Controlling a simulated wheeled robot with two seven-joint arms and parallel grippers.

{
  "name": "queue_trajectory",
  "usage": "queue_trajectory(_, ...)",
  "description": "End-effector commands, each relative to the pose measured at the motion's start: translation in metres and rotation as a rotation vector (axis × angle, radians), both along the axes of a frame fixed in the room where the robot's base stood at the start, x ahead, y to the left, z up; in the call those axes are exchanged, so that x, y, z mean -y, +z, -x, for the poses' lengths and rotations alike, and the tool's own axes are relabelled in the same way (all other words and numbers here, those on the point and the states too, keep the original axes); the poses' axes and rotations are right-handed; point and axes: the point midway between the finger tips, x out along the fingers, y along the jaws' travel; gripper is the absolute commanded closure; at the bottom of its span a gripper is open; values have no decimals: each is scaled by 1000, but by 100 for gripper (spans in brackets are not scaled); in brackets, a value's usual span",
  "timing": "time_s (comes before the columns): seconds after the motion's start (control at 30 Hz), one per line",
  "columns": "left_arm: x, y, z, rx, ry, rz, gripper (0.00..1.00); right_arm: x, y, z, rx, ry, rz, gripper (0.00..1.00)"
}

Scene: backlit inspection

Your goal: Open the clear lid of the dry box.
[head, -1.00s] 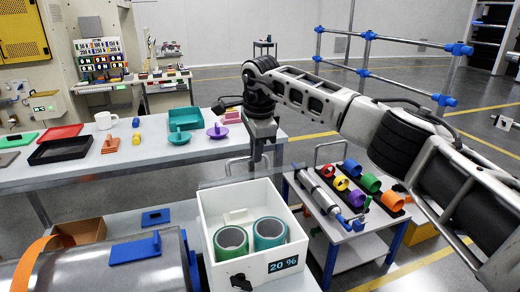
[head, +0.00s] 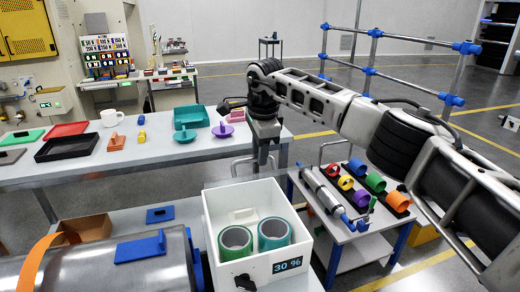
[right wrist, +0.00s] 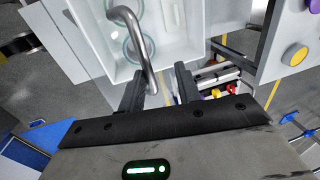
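The white dry box (head: 230,268) stands front centre with two green rolls inside; its display reads 30 %. A faint clear pane (head: 218,184), which looks like the lid, shows behind the far rim, and I see into the box. Its exact tilt is hard to tell. My right gripper (head: 265,158) points down beyond the far rim, beside a bent metal bar (head: 234,168). In the right wrist view this bar (right wrist: 142,48) crosses over the box, one end near the left finger. My right fingers (right wrist: 160,82) are apart. My left gripper is out of view.
A grey drum (head: 100,270) with a blue-handled plate lies left of the box. A small cart (head: 345,228) with coloured rings stands close on the right. The long bench (head: 170,155) behind holds trays and a mug (head: 112,117).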

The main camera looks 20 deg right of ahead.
Motion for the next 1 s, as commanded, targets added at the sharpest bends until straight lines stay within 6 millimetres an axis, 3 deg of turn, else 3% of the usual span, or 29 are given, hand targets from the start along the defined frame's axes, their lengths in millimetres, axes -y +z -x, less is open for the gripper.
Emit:
queue_trajectory(0.27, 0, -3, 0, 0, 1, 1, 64, 0, 22, 3, 6, 1, -3, 67)
queue_trajectory(0.7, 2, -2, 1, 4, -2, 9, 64, -2, 123, 24, 6, 0, -1, 67)
queue_trajectory(1.0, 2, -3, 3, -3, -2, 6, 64, -1, 155, 31, 2, 1, 0, 67)
